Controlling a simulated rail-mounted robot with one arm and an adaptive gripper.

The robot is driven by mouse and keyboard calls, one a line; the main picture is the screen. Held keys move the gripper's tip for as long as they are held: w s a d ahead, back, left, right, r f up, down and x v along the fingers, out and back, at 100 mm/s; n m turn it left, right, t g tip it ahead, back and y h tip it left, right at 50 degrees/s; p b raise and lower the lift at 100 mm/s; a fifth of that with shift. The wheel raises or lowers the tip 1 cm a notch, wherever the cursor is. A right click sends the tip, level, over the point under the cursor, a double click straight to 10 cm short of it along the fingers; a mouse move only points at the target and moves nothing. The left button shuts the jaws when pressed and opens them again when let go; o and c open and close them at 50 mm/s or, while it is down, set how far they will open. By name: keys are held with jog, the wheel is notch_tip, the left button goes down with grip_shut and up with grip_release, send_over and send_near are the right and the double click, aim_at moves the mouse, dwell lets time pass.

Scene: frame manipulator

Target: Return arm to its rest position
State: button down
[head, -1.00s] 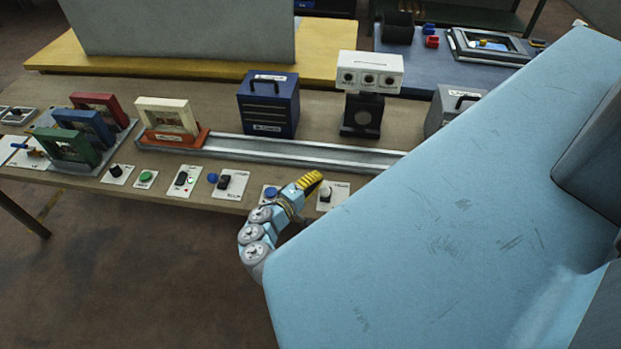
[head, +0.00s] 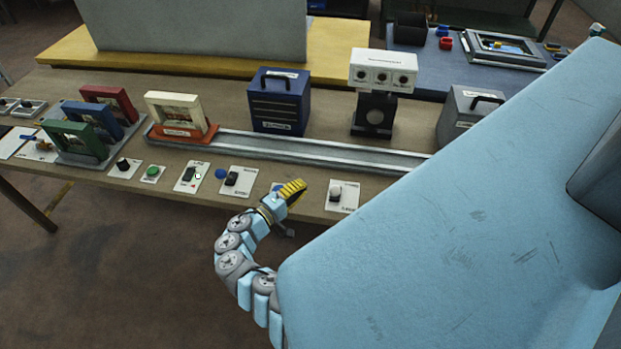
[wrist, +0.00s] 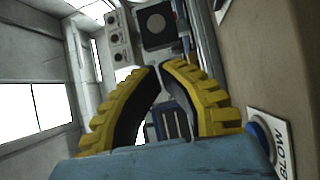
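My arm (head: 236,262) curls up from below the front edge of the workbench, left of my large light-blue body panel. My gripper (head: 294,187) has yellow ribbed fingers and hovers by the bench's front edge, partly in front of a blue-button plate. In the wrist view my gripper (wrist: 161,67) has its two curved fingertips almost together, with nothing held between them. A plate marked BLOW with a blue button (wrist: 264,135) lies to the right of the fingers.
The workbench (head: 330,110) carries a metal rail (head: 310,150), a cream frame (head: 178,112) on a red-orange base, a blue box (head: 279,100) and a white camera-like unit (head: 383,70). Floor space lies open in front.

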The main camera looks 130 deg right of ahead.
jog(key=shift+w+f, duration=0.25)
jog(key=shift+w, duration=0.35)
